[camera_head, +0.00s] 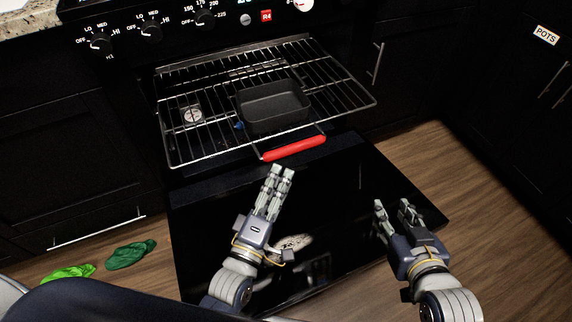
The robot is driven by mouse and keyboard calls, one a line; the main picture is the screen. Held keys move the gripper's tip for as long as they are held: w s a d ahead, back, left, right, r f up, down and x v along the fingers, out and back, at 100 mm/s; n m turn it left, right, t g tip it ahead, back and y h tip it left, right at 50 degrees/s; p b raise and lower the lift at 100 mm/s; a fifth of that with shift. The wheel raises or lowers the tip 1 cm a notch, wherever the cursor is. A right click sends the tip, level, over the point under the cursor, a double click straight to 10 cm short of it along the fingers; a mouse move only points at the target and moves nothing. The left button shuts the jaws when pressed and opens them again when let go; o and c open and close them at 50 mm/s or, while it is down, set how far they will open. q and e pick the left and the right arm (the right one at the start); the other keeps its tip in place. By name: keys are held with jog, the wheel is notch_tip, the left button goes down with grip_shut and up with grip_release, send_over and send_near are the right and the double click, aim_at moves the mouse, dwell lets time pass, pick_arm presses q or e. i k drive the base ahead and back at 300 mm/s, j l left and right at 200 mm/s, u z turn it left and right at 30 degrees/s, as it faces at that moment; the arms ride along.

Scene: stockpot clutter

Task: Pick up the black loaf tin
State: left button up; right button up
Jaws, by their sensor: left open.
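The open black oven door (340,185) lies below. Green cloths (131,254) lie on the wooden floor at left. Dark cabinets flank the oven.

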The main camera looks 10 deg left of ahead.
aim_at(263, 108)
jog(key=k+j, duration=0.15)
jog(key=k, duration=0.35)
jog(key=k+j, duration=0.15)
jog(key=k, duration=0.35)
